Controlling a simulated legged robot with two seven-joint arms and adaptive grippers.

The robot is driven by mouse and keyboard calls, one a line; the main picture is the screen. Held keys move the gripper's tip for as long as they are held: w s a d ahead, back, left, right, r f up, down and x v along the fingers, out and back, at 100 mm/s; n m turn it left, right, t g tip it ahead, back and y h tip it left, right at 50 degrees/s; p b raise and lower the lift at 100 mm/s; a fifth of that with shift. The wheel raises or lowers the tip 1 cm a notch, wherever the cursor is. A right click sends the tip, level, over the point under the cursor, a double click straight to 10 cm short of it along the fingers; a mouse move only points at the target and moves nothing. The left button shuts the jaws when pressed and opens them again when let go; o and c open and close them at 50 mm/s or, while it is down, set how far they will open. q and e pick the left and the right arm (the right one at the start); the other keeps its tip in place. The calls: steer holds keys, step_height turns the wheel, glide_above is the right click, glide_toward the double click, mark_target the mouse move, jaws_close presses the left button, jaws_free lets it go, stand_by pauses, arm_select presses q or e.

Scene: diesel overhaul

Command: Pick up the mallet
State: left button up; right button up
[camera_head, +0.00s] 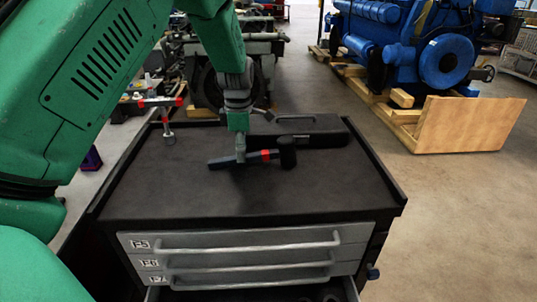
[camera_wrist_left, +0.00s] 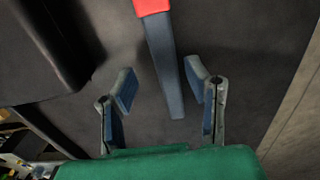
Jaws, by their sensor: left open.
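The mallet (camera_head: 287,152) lies on the dark top of the tool cabinet. It has a black head at the right, a red band and a dark handle pointing left. My left gripper (camera_head: 240,156) points down over the handle, left of the red band. In the left wrist view its open fingers (camera_wrist_left: 160,84) stand on either side of the handle (camera_wrist_left: 166,62), with gaps showing. The handle's end lies between them and the mallet head is out of that view. I cannot tell the exact height of the fingertips. My right gripper is not in view.
A black case (camera_head: 322,131) lies just behind the mallet and shows at the left in the wrist view (camera_wrist_left: 38,48). The cabinet top (camera_head: 250,197) has a raised rim and is clear in front. A blue engine (camera_head: 410,50) stands on wooden pallets at the back right.

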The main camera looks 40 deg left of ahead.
mark_target(247, 163)
arm_select(q)
step_height(247, 163, down, 3)
steer(key=shift+s+r, duration=0.1)
steer(key=shift+r, duration=0.05)
steer(key=shift+d+f, duration=0.25)
steer(key=shift+d, duration=0.05)
steer(key=shift+d+r, duration=0.15)
steer(key=shift+d, duration=0.55)
steer(key=shift+c, duration=0.8)
steer(key=shift+r, duration=0.1)
steer(key=c, duration=0.7)
jaws_close()
steer(key=shift+a, duration=0.55)
step_height(247, 163, up, 9)
steer(key=shift+f, duration=0.15)
steer(key=shift+d+r, duration=0.15)
steer(key=shift+r, duration=0.4)
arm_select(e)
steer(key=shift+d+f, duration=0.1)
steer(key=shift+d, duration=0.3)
arm_select(q)
steer(key=shift+a, duration=0.2)
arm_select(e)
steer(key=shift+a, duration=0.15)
